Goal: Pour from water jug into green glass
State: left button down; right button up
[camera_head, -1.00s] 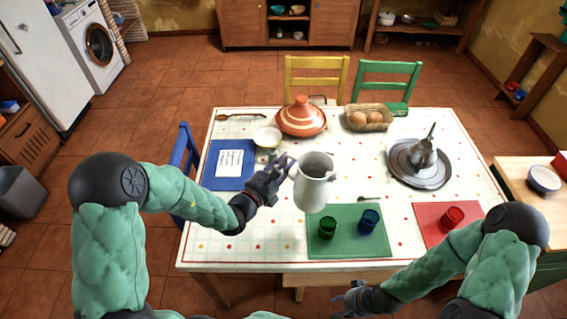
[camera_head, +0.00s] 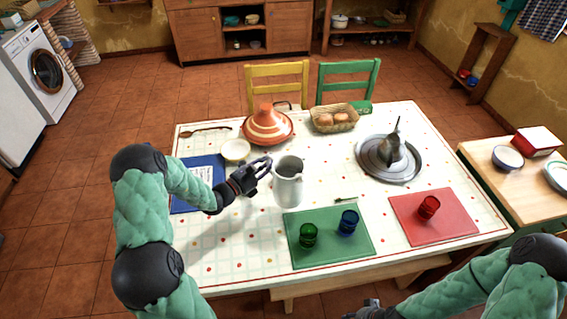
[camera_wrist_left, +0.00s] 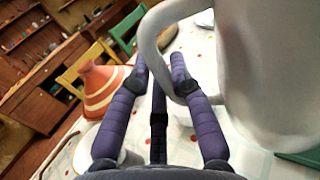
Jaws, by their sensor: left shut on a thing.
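The white-grey water jug (camera_head: 288,186) is upright in the middle of the table, behind the green mat (camera_head: 358,253). My left gripper (camera_head: 266,168) is shut on its handle from the left. In the left wrist view, the curved handle (camera_wrist_left: 148,42) passes between my fingers, with the jug's body (camera_wrist_left: 272,85) at the right. I cannot tell whether the jug's base touches the table. The green glass (camera_head: 308,236) stands upright on the mat's left part; its contents cannot be made out. My right gripper (camera_head: 370,311) is partly cut off at the bottom edge, away from these things.
A blue glass (camera_head: 348,222) stands right of the green one. A red glass (camera_head: 428,208) is on a red mat (camera_head: 461,221). A tagine (camera_head: 268,128), white bowl (camera_head: 236,150), bread basket (camera_head: 349,122) and metal tray (camera_head: 414,174) are further back. The front-left tabletop is clear.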

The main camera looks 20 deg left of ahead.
pick_arm(q)
jog(key=s+a+f, duration=0.1)
jog(key=a+f, duration=0.4)
jog(key=a, duration=0.1)
jog(key=s+d+r+m, duration=0.3)
jog(key=d+r+m, duration=0.3)
jog(key=d+m, duration=0.1)
jog(key=shift+s+d+m+g+b, duration=0.3)
jog(key=shift+m+b, duration=0.15)
jog(key=shift+m, duration=0.15)
dwell(0.4)
jog(key=shift+d, duration=0.1)
dwell(0.5)
jog(key=shift+s+d+m, duration=0.2)
jog(key=shift+s+d, duration=0.05)
jog(key=shift+d, duration=0.25)
jog(key=shift+s+d+m, duration=0.2)
jog(key=shift+s+d, duration=0.05)
jog(key=shift+d, duration=0.2)
jog(key=shift+s+d+r+m+b, duration=0.1)
jog(key=shift+d+r+m+b, duration=0.1)
jog(key=shift+r+m, duration=0.25)
jog(key=shift+s+d+r+m+b, duration=0.1)
jog(key=shift+d+r+m+b, duration=0.15)
jog(key=shift+r, duration=0.25)
dwell(3.2)
